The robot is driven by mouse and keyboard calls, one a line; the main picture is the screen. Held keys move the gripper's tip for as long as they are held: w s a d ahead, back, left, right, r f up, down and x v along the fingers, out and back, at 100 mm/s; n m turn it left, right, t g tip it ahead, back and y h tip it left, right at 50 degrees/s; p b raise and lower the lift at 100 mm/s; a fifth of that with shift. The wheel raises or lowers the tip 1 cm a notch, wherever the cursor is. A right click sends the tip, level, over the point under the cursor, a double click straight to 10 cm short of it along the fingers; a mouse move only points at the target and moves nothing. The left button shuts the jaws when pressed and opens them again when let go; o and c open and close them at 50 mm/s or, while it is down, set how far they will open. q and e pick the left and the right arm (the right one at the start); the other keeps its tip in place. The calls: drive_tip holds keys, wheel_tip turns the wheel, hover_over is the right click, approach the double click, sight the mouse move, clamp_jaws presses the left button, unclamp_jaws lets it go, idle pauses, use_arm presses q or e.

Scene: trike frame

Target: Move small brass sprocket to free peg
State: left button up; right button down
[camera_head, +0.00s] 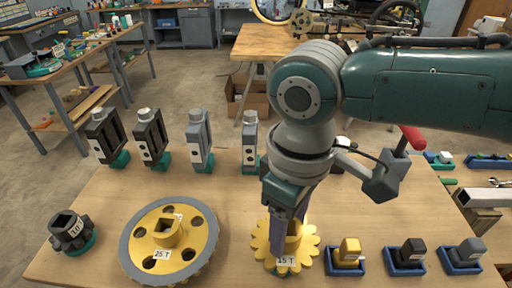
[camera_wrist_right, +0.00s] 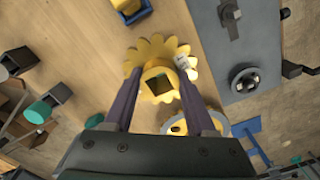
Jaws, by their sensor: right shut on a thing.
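The small brass sprocket (camera_head: 261,246) is yellow, toothed and tagged "15 T", with a square hub. It is at the front middle of the wooden table in the head view, and also shows in the right wrist view (camera_wrist_right: 141,51). My right gripper (camera_head: 290,236) points down and is shut on the sprocket's hub; its two dark fingers also show in the right wrist view (camera_wrist_right: 160,88), one on each side of the hub. Whether the sprocket touches the table is hard to tell. I cannot make out a free peg for certain. My left gripper is not in view.
A large yellow sprocket with a grey rim (camera_head: 128,245), tagged "25 T", lies to the left. A small dark sprocket (camera_head: 72,231) stands at far left. Blue trays with blocks (camera_head: 405,258) line the right front. Several upright clamp-like parts (camera_head: 199,140) stand behind on the wooden table (camera_head: 225,190).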

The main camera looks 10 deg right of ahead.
drive_tip(key=shift+f+b, duration=0.95)
drive_tip(key=shift+f, duration=0.45)
drive_tip(key=shift+c, duration=0.7)
unclamp_jaws()
drive_tip(key=shift+r, duration=0.1)
wheel_tip(320, 180, up, 10)
drive_tip(key=shift+b, duration=0.3)
